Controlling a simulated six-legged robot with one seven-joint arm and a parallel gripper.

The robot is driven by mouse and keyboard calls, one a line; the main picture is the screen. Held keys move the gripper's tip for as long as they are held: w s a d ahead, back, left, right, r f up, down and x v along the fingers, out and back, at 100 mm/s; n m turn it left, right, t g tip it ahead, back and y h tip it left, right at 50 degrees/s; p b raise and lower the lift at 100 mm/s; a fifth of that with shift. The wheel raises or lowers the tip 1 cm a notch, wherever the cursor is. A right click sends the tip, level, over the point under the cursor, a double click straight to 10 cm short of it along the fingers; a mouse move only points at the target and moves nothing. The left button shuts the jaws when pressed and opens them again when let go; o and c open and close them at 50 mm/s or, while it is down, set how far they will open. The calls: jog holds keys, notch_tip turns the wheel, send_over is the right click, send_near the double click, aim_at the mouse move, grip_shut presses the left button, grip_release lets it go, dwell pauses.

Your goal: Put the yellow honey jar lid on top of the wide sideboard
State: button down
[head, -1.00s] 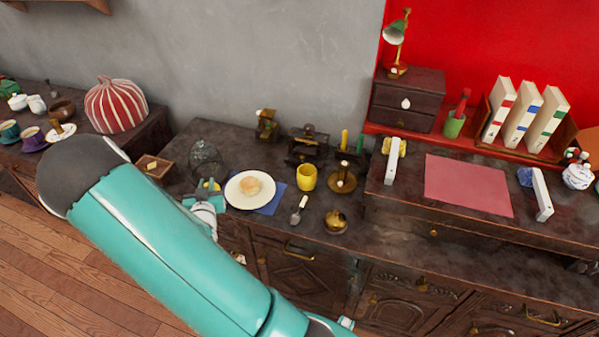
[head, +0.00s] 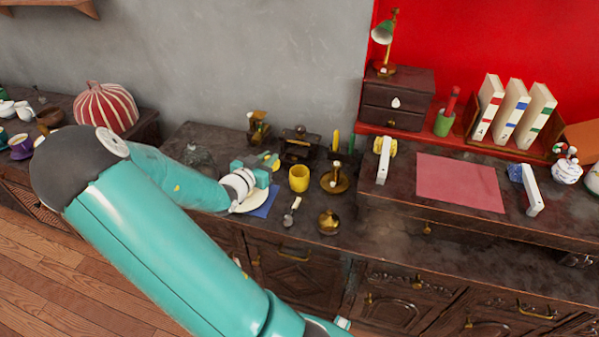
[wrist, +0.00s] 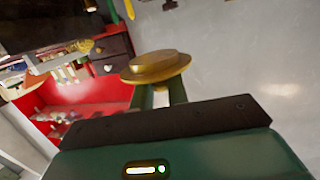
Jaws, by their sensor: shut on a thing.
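The yellow lid (wrist: 156,67), a round golden disk with a raised top, is held at the fingertips of my gripper (wrist: 160,96) in the wrist view. The gripper is shut on the lid, which looks clear of any surface. The wide dark sideboard (head: 285,238) runs along the wall below, with carved doors. A yellow cup-like jar (head: 299,178) stands on it, just right of the gripper.
A white plate (head: 246,207) on a blue cloth is partly hidden by my arm. A raised desk section with a pink mat (head: 459,184) is at right.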

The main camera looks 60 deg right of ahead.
aim_at(299, 166)
jog(key=shift+s+d+f, duration=0.7)
jog(key=shift+d+f, duration=1.4)
jog(key=shift+d, duration=0.1)
jog(key=shift+s+d+f, duration=0.65)
jog(key=shift+d+f, duration=1.4)
jog(key=shift+d, duration=0.1)
jog(key=shift+s+d+f, duration=0.7)
jog(key=shift+d+f, duration=1.4)
jog(key=shift+d, duration=0.1)
jog(key=c, duration=1.4)
grip_release()
jog(key=shift+f, duration=0.1)
jog(key=shift+o, duration=0.2)
jog(key=shift+f, duration=0.1)
jog(key=a+r, duration=0.1)
jog(key=a, duration=1.2)
jog(key=shift+w+a+r, duration=0.35)
jog(key=shift+w+r, duration=0.05)
jog(key=shift+w, duration=0.05)
